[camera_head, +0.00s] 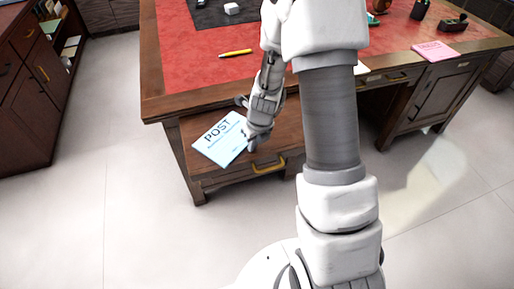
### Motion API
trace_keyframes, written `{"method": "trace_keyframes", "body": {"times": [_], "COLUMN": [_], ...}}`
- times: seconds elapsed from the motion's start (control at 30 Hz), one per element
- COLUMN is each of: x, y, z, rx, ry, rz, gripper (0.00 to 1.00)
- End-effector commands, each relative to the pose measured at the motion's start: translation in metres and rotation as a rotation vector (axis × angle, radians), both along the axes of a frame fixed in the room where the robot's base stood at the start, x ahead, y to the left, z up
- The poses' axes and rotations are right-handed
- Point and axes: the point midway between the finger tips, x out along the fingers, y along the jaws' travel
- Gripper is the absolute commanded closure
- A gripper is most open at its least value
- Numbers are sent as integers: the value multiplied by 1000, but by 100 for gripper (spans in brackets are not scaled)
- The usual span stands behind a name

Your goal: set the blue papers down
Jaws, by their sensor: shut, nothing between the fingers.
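The blue papers (220,140), a light blue sheet or stack printed "POST", lie flat on a lower wooden ledge or drawer top (283,134) at the front of the desk. Their left corner reaches the ledge's left edge. My gripper (252,146) is shut and empty, just at the right edge of the papers. I cannot tell whether it touches them. My arm hides part of the desk's middle and of the ledge's right side.
The desk (190,62) has a red leather top with a yellow pen (235,53), a dark mat (208,14) and pink papers (434,51). A brass handle (268,166) sits below the ledge. A dark cabinet (28,100) stands at left. The floor (110,220) is clear.

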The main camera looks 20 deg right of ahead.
Motion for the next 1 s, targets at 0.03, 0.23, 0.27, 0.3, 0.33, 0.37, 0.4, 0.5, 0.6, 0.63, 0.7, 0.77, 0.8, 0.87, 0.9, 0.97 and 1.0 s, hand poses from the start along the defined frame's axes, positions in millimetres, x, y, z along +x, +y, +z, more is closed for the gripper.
{"method": "trace_keyframes", "body": {"times": [0.03,0.23,0.27,0.3,0.33,0.37,0.4,0.5,0.6,0.63,0.7,0.77,0.8,0.87,0.9,0.97,1.0], "x": [1,1,1,1,1,3,6,17,27,29,32,33,33,33,33,33,33], "y": [0,0,0,0,0,1,2,5,8,9,10,10,9,9,9,9,9], "z": [0,0,0,0,0,1,2,3,3,2,1,1,0,0,0,0,0], "rx": [0,0,0,0,0,-1,-1,-1,0,-1,0,0,0,0,0,0,0], "ry": [1,1,1,1,1,1,1,1,0,1,0,0,0,0,0,0,0], "rz": [0,0,0,0,0,1,1,2,2,2,1,0,0,0,0,0,0], "gripper": [100,100,100,100,100,100,100,100,100,100,100,100,100,100,100,100,100]}}
